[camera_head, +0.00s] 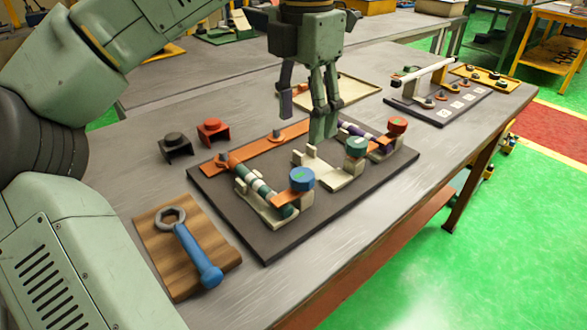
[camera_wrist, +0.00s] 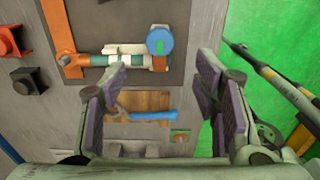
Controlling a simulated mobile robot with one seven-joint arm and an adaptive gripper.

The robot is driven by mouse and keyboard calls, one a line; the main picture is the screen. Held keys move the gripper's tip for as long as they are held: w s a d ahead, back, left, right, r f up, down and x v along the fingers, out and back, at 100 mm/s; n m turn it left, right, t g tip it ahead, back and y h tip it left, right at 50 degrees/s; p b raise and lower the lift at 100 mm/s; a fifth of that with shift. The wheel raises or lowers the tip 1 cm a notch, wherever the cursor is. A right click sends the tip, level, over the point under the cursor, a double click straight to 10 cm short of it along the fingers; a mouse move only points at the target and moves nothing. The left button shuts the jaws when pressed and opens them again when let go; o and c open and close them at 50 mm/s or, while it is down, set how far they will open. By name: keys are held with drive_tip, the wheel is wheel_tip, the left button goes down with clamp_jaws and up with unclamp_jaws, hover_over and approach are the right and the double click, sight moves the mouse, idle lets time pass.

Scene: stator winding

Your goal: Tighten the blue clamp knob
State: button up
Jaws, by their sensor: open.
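The blue clamp knob (camera_head: 301,179) sits on the near clamp of the dark fixture plate (camera_head: 268,243), at the end of a green-and-white banded rod (camera_head: 258,187). It also shows near the top of the wrist view (camera_wrist: 160,37). My gripper (camera_head: 307,112) hangs above the plate, behind and above the blue knob in the head view. In the wrist view my gripper (camera_wrist: 165,100) has its fingers wide apart with nothing held between them. The blue knob lies beyond the fingertips and is not touched.
A blue-handled wrench (camera_head: 195,250) lies on a wooden board (camera_head: 160,255). Black (camera_head: 174,145) and red (camera_head: 213,130) blocks sit behind. The table's front edge is bare.

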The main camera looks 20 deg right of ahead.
sight(303, 174)
wheel_tip(303, 174, down, 10)
drive_tip(key=shift+f, duration=0.1)
drive_tip(key=shift+c, duration=0.3)
